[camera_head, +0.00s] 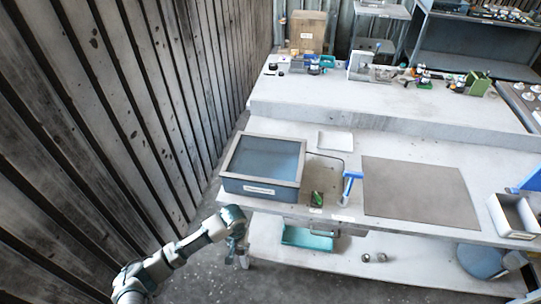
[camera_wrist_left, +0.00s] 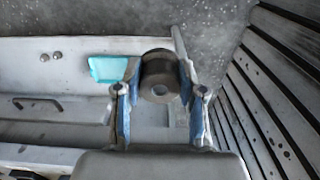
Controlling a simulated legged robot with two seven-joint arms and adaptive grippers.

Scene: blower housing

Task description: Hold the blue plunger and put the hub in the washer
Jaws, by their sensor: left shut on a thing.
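The washer (camera_head: 231,184) is a grey open-topped box with blue inside and a label on its front, at the left end of the bench. The blue plunger (camera_head: 351,186) stands upright to its right, with a T-shaped blue top. My left gripper (camera_head: 238,252) is low, in front of the bench's left end and below the washer. In the left wrist view, its fingers are shut on the hub (camera_wrist_left: 158,68), a dark round part with a hole in its end. The hub is not clear in the head view. My right gripper is not in view.
A small green item (camera_head: 317,198) lies between washer and plunger. A brown mat (camera_head: 420,190) covers the bench's middle. A white open box (camera_head: 514,216) is at the right. A teal bin (camera_head: 307,237) and two small metal parts (camera_head: 374,257) sit on the lower shelf. A plank wall rises left.

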